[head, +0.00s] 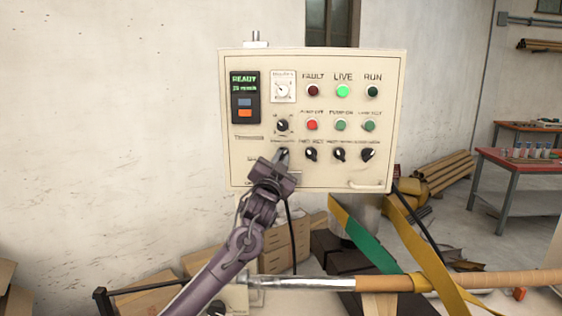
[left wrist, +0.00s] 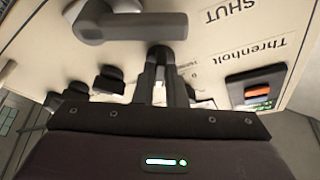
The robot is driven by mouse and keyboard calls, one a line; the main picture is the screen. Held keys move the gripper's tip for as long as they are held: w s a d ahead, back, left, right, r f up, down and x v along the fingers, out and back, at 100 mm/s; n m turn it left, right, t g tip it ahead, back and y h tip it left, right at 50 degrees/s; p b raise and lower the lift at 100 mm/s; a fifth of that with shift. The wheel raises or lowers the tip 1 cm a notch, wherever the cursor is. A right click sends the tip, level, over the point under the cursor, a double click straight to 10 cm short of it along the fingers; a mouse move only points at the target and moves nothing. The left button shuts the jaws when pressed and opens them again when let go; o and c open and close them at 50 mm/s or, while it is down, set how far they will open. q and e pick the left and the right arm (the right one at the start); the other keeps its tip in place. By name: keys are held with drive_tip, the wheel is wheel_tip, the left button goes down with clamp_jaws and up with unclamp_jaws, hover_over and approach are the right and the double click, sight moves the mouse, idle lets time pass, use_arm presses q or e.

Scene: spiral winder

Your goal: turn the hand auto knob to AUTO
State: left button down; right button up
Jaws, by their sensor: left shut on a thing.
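A cream control panel (head: 236,110) faces me in the head view. My left gripper (head: 283,157) reaches up to its lower left part, at the left end of the bottom row of black knobs. Its jaws are shut on a small dark knob (left wrist: 159,54), which I take as the hand auto knob. In the left wrist view the two fingers (left wrist: 161,78) stand on either side of it. The fingers hide most of the knob, so I cannot tell where it points. Its label is too small to read. My right gripper is not in view.
Several other black knobs (head: 339,154) sit close to the right. A grey lever (left wrist: 130,26) beside lettering SHUT lies close to the fingers in the left wrist view. The green LIVE lamp (head: 343,91) is lit. A roller bar (head: 320,284) with yellow straps crosses below the panel.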

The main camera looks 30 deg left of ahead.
use_arm(q)
drive_tip(key=shift+m, duration=0.3)
drive_tip(key=c, duration=1.5)
unclamp_jaws()
drive_tip(key=shift+s+d+f+b, duration=0.15)
drive_tip(key=shift+s+f+b, duration=0.1)
drive_tip(key=shift+b, duration=0.05)
drive_tip(key=b+v, duration=0.3)
drive_tip(key=v, duration=0.4)
drive_tip(key=shift+s+r+b, duration=0.1)
drive_tip(key=shift+r+b, duration=0.05)
drive_tip(key=shift+b, duration=0.2)
